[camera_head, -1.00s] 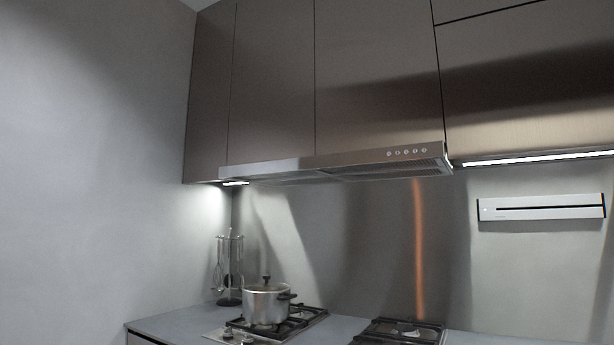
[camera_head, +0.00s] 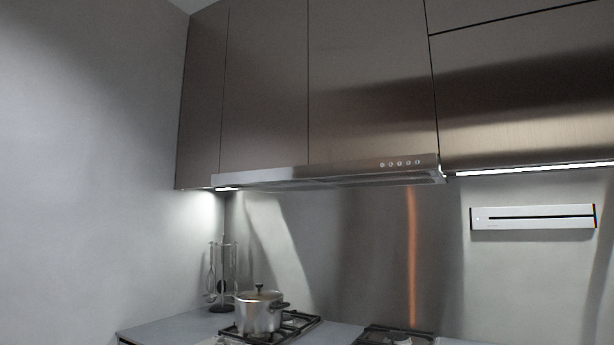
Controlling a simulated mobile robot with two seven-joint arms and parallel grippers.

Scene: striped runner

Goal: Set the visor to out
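The range hood's visor (camera_head: 340,171) is a long, thin metal strip under the upper cabinets. Several small round buttons (camera_head: 400,162) sit near its right end. Its dark underside shows below the front edge. I cannot tell from this angle how far it is pulled out. Neither of my grippers is in view.
Steel cabinets (camera_head: 265,90) fill the wall above the hood. Below, a lidded pot (camera_head: 259,312) stands on the left burner grate, with a utensil rack (camera_head: 222,275) behind it. Another burner (camera_head: 396,337) is to the right. A white panel (camera_head: 533,216) hangs on the right wall.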

